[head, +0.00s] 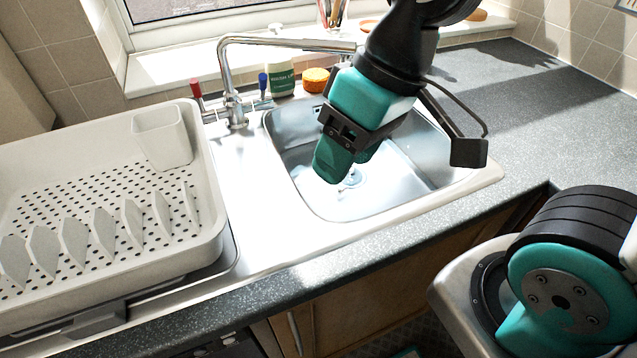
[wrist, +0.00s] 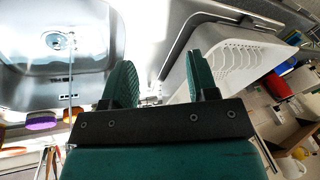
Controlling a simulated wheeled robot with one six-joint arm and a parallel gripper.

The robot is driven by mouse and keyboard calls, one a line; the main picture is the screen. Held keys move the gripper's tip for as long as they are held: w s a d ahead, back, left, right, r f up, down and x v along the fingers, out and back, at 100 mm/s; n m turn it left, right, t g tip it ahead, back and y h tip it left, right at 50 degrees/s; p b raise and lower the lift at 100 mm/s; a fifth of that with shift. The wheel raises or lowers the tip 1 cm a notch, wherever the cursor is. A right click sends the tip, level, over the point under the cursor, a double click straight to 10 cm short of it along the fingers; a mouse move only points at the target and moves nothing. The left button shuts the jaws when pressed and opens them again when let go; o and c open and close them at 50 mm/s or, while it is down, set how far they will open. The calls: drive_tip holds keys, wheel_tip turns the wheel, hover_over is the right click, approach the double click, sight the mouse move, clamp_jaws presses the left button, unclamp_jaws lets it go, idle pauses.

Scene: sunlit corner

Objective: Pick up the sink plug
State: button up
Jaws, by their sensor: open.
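My gripper (head: 345,163) hangs over the steel sink basin (head: 425,170) with its fingers pointing down. In the wrist view my gripper (wrist: 162,80) shows two teal fingers spread apart with nothing between them. The round drain area (head: 352,177) lies on the basin floor below the fingers, with a small reddish spot beside it. In the wrist view a round, dark-centred fitting (wrist: 55,42) shows in the basin, left of the fingers and apart from them. I cannot tell whether it is the sink plug or the bare drain. A thin line runs down beside it.
A chrome tap (head: 232,85) arches over the basin behind my gripper. A white dish rack (head: 60,215) fills the left drainer. The right worktop (head: 520,110) is clear.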

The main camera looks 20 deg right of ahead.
drive_tip(key=w+d+f+m+t+h+b, duration=0.2)
drive_tip(key=w+d+f+m+b, duration=0.15)
drive_tip(key=w+f, duration=0.55)
drive_tip(key=m+t+h+b, duration=0.2)
drive_tip(key=m+h, duration=0.1)
drive_tip(key=m, duration=0.2)
approach(350, 173)
drive_tip(key=shift+g, duration=0.3)
drive_tip(key=w+f, duration=0.2)
drive_tip(key=f, duration=0.1)
drive_tip(key=shift+w+d, duration=0.3)
drive_tip(key=shift+d, duration=0.05)
drive_tip(key=shift+x, duration=2.95)
drive_tip(key=shift+d, duration=0.1)
clamp_jaws()
